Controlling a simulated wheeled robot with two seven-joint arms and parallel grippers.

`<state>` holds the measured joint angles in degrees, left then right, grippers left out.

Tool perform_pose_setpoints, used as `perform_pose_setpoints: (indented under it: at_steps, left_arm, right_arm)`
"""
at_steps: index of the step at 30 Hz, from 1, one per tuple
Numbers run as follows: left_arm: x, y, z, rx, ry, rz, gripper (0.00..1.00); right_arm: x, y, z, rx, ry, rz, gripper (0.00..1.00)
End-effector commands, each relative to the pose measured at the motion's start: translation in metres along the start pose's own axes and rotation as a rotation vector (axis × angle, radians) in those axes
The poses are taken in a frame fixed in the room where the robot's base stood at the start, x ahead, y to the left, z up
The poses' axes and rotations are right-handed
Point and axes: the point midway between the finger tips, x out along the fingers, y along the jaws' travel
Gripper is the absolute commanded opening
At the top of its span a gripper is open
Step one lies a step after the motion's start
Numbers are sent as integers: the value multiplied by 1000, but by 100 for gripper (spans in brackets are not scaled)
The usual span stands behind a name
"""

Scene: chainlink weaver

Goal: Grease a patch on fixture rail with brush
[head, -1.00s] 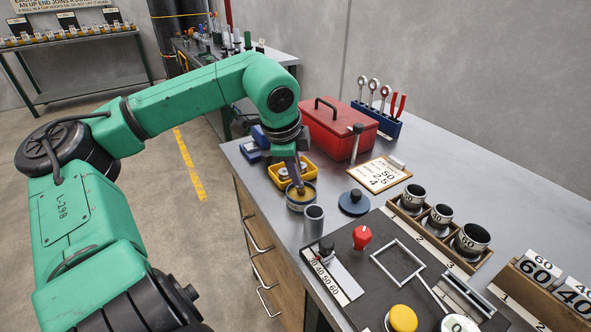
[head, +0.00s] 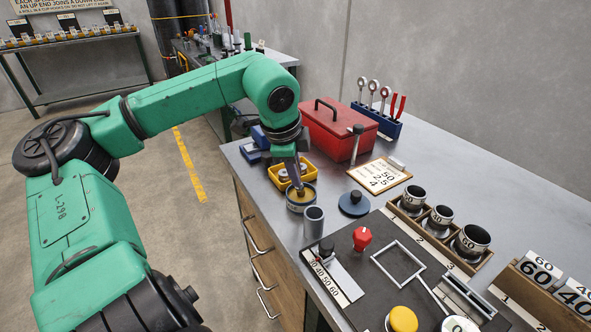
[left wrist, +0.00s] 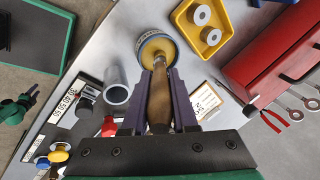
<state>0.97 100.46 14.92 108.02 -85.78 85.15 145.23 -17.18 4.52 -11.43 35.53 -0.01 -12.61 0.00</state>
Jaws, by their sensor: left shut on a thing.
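My left gripper (head: 297,172) is shut on a brush with a brown wooden handle (left wrist: 159,103). The brush points down, and its bristle end is at a round tin of yellow-brown grease (head: 301,198). In the left wrist view the tin (left wrist: 157,47) lies straight beyond the fingers, with the brush tip over or in the grease; I cannot tell how deep. A grey metal rail (head: 466,297), seemingly the fixture rail, lies on the dark mat at the front right, well away from the brush. My right gripper is out of view.
A grey upright tube (head: 313,219) stands close to the tin. A yellow tray (head: 282,180) with metal rings and a red toolbox (head: 340,130) are behind it. A red knob (head: 362,237), a square frame (head: 398,259) and a yellow button (head: 403,318) are on the mat (head: 372,294).

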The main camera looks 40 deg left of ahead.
Motion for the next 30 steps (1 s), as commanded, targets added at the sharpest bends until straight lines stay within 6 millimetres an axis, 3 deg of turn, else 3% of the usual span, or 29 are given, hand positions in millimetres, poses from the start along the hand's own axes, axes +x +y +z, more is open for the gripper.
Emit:
perform_pose_setpoints:
  at_steps: [18,30]
  left_arm:
    - [-63,-22,-9,0,2,-7,0]
    - [-64,-22,-9,-1,3,-6,0]
  right_arm:
    - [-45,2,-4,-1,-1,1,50]
    - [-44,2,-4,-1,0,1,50]
